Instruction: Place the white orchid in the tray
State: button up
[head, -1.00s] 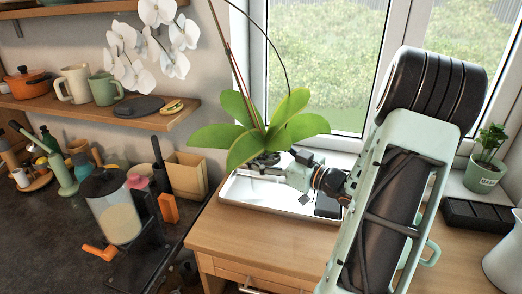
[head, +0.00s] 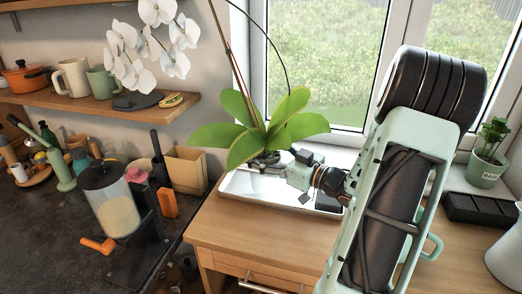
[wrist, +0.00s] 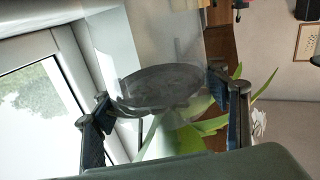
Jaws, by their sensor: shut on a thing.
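The white orchid has white flowers (head: 140,45) at the upper left of the head view, thin arching stems and broad green leaves (head: 290,125). My gripper (head: 268,162) is shut on the orchid at its base, below the leaves. In the head view the base appears over the back of the white tray (head: 240,186); I cannot tell whether it touches. The wrist view shows my gripper's fingers (wrist: 160,92) on both sides of a dark round disc (wrist: 160,85) at the orchid's base, with leaves (wrist: 205,127) behind.
The tray is on a wooden cabinet (head: 225,234) by the window. A small potted plant (head: 488,160), a black tray (head: 480,209) and a pale jug (head: 505,250) stand at the right. A coffee grinder (head: 112,205) and a tan box (head: 187,170) stand at the left. A shelf (head: 160,117) is above.

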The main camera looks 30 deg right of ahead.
aim_at(279, 158)
jog(key=shift+f, duration=0.2)
jog(key=o, duration=2.1)
jog(key=v, duration=0.8)
jog(key=shift+r, duration=0.15)
